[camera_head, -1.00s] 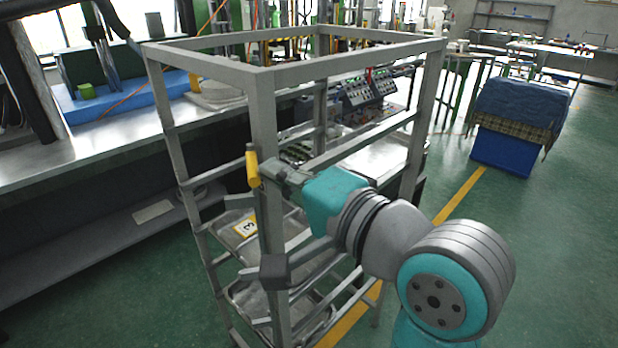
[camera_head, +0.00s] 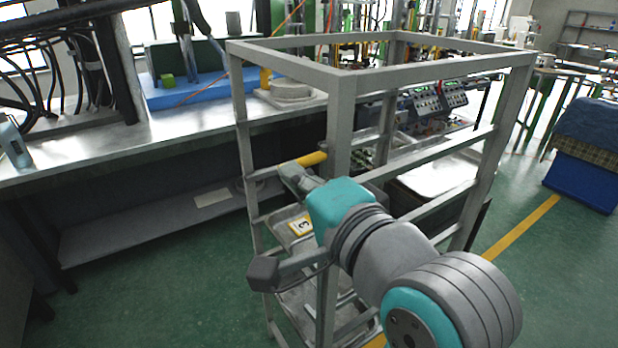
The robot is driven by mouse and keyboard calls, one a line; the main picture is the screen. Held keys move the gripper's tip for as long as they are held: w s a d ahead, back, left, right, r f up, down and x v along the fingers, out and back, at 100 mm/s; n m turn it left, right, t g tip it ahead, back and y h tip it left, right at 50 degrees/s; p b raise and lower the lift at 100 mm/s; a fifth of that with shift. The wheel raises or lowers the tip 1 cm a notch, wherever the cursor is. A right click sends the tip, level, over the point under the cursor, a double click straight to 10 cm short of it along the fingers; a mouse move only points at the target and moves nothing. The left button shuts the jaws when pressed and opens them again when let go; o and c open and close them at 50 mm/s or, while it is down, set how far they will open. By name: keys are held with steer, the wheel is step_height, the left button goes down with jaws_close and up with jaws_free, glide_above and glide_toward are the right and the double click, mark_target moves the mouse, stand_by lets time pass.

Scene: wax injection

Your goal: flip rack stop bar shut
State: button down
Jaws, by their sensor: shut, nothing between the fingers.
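The grey metal rack (camera_head: 342,110) stands in the middle of the view. A short yellow bar (camera_head: 311,159), which looks like the stop bar or its grip, lies nearly level at the left of the rack's near upright. Its right end meets the upright in the picture. My gripper (camera_head: 289,171) is shut and empty, just below and left of the yellow bar's left end. I cannot tell whether they touch. My teal and grey wrist hides part of the rack's near side, and the bar's pivot is not clearly seen.
Trays with a number card (camera_head: 300,226) sit on the rack's lower levels. A long steel workbench (camera_head: 90,163) runs behind and left. A blue bin (camera_head: 580,183) stands at right. Green floor (camera_head: 150,290) is open at the front left.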

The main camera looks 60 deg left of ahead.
steer(key=shift+s+a+m+t, duration=0.4)
steer(key=shift+a+m+t, duration=0.15)
steer(key=shift+t, duration=0.45)
steer(key=shift+s+a, duration=0.1)
steer(key=shift+a, duration=0.05)
steer(key=d, duration=0.8)
steer(key=shift+r, duration=0.25)
steer(key=shift+m+t, duration=0.25)
steer(key=shift+t, duration=0.05)
